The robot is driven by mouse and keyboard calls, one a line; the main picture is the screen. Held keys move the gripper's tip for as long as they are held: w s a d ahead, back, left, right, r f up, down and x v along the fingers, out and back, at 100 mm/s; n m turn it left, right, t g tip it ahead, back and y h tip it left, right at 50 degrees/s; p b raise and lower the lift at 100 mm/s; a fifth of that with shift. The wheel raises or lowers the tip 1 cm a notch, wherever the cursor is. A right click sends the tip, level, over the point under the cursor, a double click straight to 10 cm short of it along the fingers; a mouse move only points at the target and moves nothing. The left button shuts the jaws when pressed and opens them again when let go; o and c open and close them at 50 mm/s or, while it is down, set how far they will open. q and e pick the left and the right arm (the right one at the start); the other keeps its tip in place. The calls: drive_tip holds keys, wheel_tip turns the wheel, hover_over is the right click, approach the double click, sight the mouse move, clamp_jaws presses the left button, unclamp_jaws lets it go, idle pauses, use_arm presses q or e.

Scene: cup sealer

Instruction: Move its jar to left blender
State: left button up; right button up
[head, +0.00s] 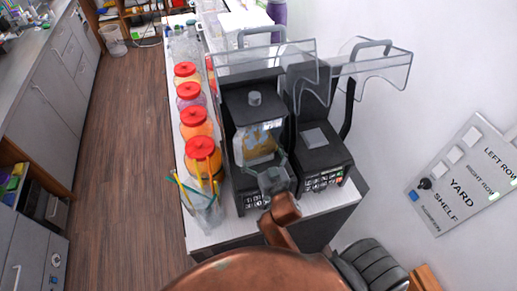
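Two black blenders stand side by side on the white counter, both with clear covers swung up. A clear jar (256,142) with yellow and pale contents and a black knobbed lid (254,99) is at the left blender (248,200). It looks upright, but I cannot tell if it is seated on the base. The right blender (325,158) has no jar on its bare top. My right gripper (273,178), grey at the end of a copper wrist, is at the jar's lower front right. Whether its fingers close on the jar is unclear. My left gripper is out of view.
Several red-lidded jars (194,117) line the counter left of the blenders. A clear cup with straws (206,212) stands at the front left corner. A wall panel with switches (465,175) is at the right. The wooden floor (120,170) at left is clear.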

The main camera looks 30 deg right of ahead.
idle(0.8)
drive_tip(key=o, duration=1.7)
drive_tip(key=shift+o, duration=0.3)
drive_tip(key=shift+s+f, duration=0.1)
drive_tip(key=shift+f, duration=0.3)
drive_tip(key=s+a, duration=0.2)
drive_tip(key=s, duration=0.9)
drive_tip(key=shift+s+r, duration=0.25)
drive_tip(key=shift+s, duration=0.15)
drive_tip(key=shift+a, duration=0.1)
